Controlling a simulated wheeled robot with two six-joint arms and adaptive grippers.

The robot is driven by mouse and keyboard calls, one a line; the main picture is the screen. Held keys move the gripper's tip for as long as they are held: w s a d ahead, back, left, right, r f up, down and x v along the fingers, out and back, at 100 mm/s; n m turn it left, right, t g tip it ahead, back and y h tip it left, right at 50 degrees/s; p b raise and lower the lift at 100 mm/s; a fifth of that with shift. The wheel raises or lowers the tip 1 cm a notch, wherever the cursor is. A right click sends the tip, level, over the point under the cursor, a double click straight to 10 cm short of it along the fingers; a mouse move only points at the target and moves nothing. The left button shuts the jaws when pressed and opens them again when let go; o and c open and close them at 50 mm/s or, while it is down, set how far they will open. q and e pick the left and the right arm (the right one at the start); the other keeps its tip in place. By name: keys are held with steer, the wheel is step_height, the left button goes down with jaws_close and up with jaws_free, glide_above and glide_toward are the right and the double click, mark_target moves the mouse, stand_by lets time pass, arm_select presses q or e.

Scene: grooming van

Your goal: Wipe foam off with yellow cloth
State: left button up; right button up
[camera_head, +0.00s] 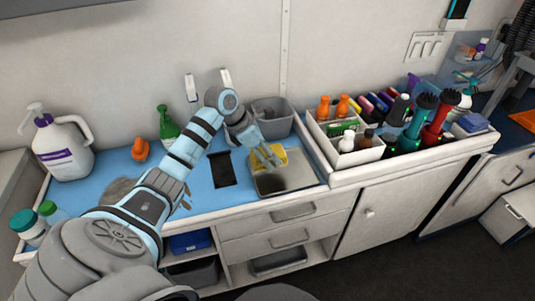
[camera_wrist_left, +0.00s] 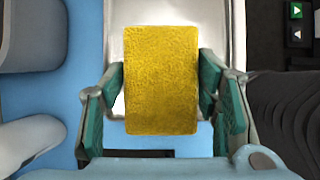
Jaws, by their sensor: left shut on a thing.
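My left gripper (camera_head: 267,158) is shut on the yellow cloth (camera_head: 292,157), above the back part of a shallow metal tray (camera_head: 302,183). In the left wrist view the cloth (camera_wrist_left: 160,80) appears as an upright yellow rectangle between the two green-padded fingers (camera_wrist_left: 160,95). Behind it is the pale tray surface (camera_wrist_left: 133,40). A dark patch, perhaps a shadow, lies on the tray in the head view. I cannot make out any foam; the cloth and gripper hide part of the tray. My right gripper is not in view.
A grey bin (camera_head: 272,117) stands behind the tray. A white caddy (camera_head: 338,177) of bottles and clippers is at its right. A black flat item (camera_head: 222,170) lies to its left on the blue mat (camera_head: 205,193). A large white pump jug (camera_head: 65,150) and green spray bottle (camera_head: 168,125) stand further left.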

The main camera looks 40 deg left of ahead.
arm_select(q)
steer(key=shift+r, duration=0.75)
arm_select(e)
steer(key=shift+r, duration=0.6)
arm_select(q)
steer(key=shift+r, duration=0.1)
step_height(320, 180, up, 3)
steer(key=p, duration=0.3)
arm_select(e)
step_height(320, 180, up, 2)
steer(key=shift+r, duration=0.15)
arm_select(q)
steer(key=shift+f, duration=0.2)
